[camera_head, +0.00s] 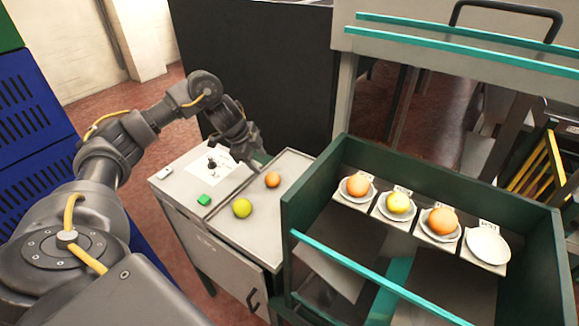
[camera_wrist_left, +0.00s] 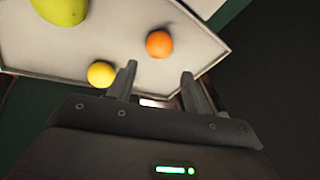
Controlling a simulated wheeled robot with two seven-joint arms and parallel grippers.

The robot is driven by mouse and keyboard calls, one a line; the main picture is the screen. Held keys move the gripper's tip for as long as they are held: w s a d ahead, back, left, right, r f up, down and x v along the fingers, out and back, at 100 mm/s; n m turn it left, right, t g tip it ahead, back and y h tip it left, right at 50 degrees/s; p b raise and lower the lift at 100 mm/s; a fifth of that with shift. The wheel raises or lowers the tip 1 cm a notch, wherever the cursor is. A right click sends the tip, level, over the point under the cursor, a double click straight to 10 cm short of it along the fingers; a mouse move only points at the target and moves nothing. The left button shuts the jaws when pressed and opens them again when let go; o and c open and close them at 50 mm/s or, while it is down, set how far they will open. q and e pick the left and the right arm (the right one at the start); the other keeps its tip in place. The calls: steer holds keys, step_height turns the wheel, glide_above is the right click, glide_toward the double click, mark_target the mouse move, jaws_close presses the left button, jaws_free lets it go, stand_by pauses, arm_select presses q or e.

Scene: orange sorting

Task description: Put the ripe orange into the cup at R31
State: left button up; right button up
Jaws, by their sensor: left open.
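A ripe orange (camera_head: 272,180) lies on the grey tray (camera_head: 290,167) on the cabinet; it also shows in the left wrist view (camera_wrist_left: 159,43). A yellow-green fruit (camera_head: 242,208) lies nearer on the tray. The left wrist view also shows a yellow fruit (camera_wrist_left: 102,74) near the tray's edge, which I cannot pick out in the head view. My left gripper (camera_wrist_left: 158,88) is open and empty, close to the tray's far side, with the orange beyond its fingertips. White cups stand in the green crate (camera_head: 420,165); the rightmost cup (camera_head: 488,245) is empty. Its label is too small to read surely. My right gripper is not in view.
The other cups hold an orange (camera_head: 358,185), a yellow-green fruit (camera_head: 398,203) and another orange (camera_head: 442,221). The crate's raised walls and teal rail (camera_head: 375,278) stand beside the tray. A green block (camera_head: 204,200) lies left of the tray. A dark panel (camera_head: 255,65) stands behind.

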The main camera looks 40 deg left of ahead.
mark_target(270, 175)
arm_select(q)
steer(key=x, duration=0.4)
steer(key=shift+w+d+f, duration=0.1)
steer(key=shift+w+f, duration=0.15)
steer(key=shift+f, duration=0.25)
steer(key=shift+s, duration=0.15)
steer(key=shift+d+f, duration=0.1)
steer(key=shift+f, duration=0.05)
steer(key=p+x, duration=0.2)
steer(key=x, duration=0.2)
steer(key=shift+w+f, duration=0.25)
steer(key=shift+f, duration=0.1)
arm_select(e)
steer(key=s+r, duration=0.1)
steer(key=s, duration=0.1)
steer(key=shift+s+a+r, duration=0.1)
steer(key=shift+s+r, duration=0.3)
